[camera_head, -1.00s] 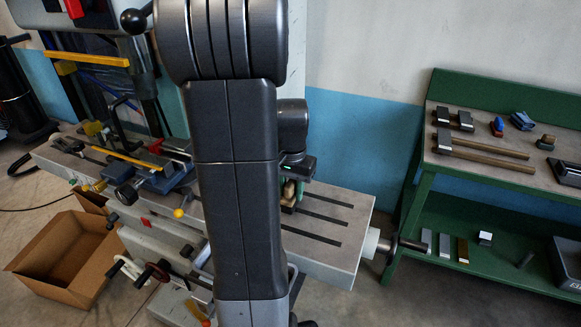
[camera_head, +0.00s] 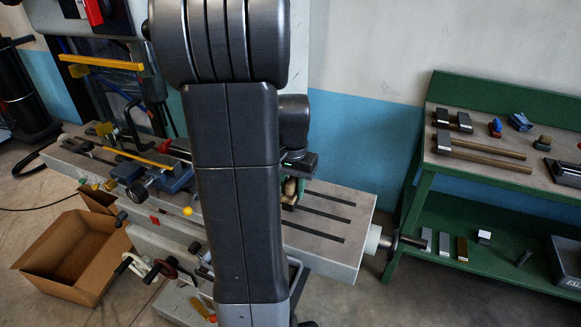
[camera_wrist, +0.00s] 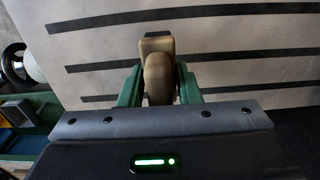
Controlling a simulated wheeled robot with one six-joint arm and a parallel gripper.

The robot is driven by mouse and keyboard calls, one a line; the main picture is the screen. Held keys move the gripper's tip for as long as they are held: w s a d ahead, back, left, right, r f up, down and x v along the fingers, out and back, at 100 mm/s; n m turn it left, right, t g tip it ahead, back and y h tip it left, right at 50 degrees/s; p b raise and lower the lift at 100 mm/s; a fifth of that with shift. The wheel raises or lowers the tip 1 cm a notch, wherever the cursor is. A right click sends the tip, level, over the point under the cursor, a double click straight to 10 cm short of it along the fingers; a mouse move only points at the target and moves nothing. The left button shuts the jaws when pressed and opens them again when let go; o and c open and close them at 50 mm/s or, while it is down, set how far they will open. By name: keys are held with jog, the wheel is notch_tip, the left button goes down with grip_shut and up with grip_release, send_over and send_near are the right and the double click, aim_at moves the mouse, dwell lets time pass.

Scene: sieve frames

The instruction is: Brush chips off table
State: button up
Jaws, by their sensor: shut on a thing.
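My gripper (camera_wrist: 159,88) is shut on a brush (camera_wrist: 158,75) with a tan wooden handle, seen from above between the green fingers in the wrist view. The brush's dark front end points across the table. In the head view my gripper (camera_head: 291,186) is partly hidden behind my arm, low over the right part of the machine table (camera_head: 330,250). The table is grey with long dark slots. I cannot tell whether the brush touches it. I can make out no chips on the visible surface.
A blue vise (camera_head: 172,180) and a yellow bar stand on the table's left part. An open cardboard box (camera_head: 75,255) is on the floor at left. A green bench (camera_head: 480,165) with hammers stands at right. A crank handle (camera_head: 405,240) sticks out at the table's right end.

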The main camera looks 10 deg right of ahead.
aim_at(293, 179)
jog(key=shift+s+r+p, duration=0.1)
jog(key=shift+r+p, duration=1.85)
jog(key=shift+r, duration=0.8)
jog(key=shift+f, duration=0.1)
